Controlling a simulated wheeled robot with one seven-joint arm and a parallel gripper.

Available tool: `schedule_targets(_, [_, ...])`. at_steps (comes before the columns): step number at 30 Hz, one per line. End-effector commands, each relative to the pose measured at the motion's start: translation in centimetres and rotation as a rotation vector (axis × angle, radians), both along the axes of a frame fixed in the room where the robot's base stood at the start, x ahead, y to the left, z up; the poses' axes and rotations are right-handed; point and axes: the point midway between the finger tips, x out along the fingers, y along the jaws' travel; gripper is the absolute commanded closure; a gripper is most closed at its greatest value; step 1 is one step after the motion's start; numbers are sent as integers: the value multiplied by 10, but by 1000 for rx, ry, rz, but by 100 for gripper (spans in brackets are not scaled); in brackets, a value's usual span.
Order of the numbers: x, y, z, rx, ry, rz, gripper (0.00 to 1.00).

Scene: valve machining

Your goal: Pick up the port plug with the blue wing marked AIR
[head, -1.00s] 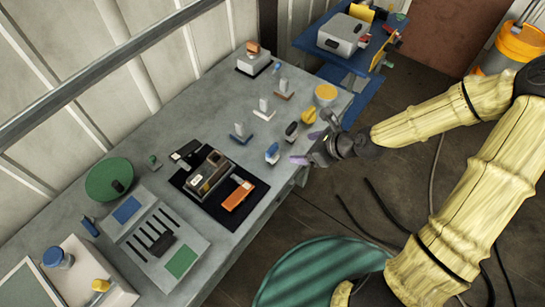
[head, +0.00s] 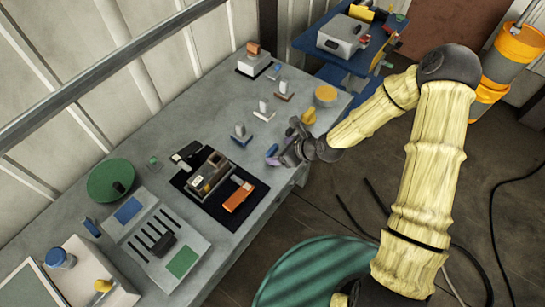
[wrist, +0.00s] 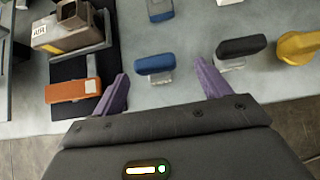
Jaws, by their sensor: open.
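A port plug with a blue wing (wrist: 155,64) and a pale body stands near the table's front edge in the wrist view. No AIR mark can be read on it. My gripper (wrist: 162,76) is open, with its purple fingers apart on either side of this plug, the plug lying slightly ahead between them. The fingers do not visibly touch it. In the head view my gripper (head: 282,147) is low at the table's front edge and partly hides the plug. A plug with a black wing (wrist: 242,47) stands just right of the right finger.
A yellow-winged part (wrist: 298,46) stands farther right. Another blue piece (wrist: 160,9) lies behind the blue-winged plug. An orange block (wrist: 73,90) and a metal valve body (wrist: 66,28) sit on a black mat at the left. Bare table (wrist: 195,20) shows between the plugs.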

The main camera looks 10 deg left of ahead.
Motion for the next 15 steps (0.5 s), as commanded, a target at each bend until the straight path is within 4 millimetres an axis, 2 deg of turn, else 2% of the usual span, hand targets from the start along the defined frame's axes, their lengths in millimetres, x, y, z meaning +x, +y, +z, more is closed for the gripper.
schedule_targets(15, [2, 8, -6, 0, -1, 1, 24])
